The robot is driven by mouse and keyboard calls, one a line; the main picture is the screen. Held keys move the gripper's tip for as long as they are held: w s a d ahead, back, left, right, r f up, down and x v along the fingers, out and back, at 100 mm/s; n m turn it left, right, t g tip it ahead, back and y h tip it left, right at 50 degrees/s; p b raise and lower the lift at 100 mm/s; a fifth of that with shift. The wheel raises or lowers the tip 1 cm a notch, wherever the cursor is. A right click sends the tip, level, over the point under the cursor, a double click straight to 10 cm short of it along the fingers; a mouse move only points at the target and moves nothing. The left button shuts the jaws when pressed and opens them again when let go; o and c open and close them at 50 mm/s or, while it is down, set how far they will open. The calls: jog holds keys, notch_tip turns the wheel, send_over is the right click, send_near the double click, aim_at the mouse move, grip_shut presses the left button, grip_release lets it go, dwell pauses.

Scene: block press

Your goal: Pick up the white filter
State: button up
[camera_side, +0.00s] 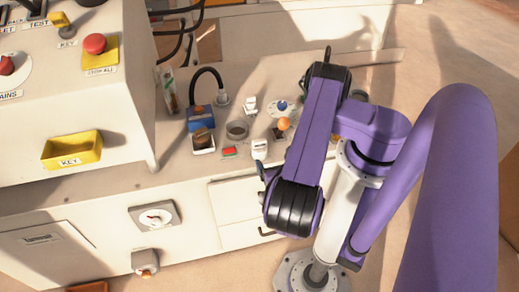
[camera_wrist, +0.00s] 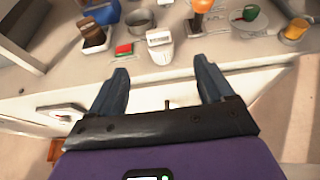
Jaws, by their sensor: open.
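A small white piece with a label plate on top, which looks like the white filter (camera_wrist: 161,52), stands upright near the counter's front edge. In the side view a white piece (camera_side: 259,147) stands at the matching place. A second white piece (camera_side: 250,106) is farther back, and I cannot tell for certain which one is the filter. My gripper (camera_wrist: 160,66) is open and empty. Its two blue-grey fingers point at the near white piece, which shows between and beyond the fingertips, apparently untouched. In the side view the gripper is mostly hidden behind my arm.
Left of the white piece are a red and green block (camera_wrist: 123,49), a metal cup (camera_wrist: 140,20), and a dark-filled tray (camera_wrist: 95,36) by a blue box (camera_side: 200,117). An orange-topped lever (camera_wrist: 203,6) and a yellow piece (camera_wrist: 294,31) are to the right. Drawers lie below the edge.

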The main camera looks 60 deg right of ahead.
send_near(260, 144)
jog(key=x, duration=0.4)
jog(key=shift+d, duration=0.3)
jog(key=shift+x, duration=3.1)
jog(key=shift+w+a, duration=0.15)
jog(key=c, duration=1.1)
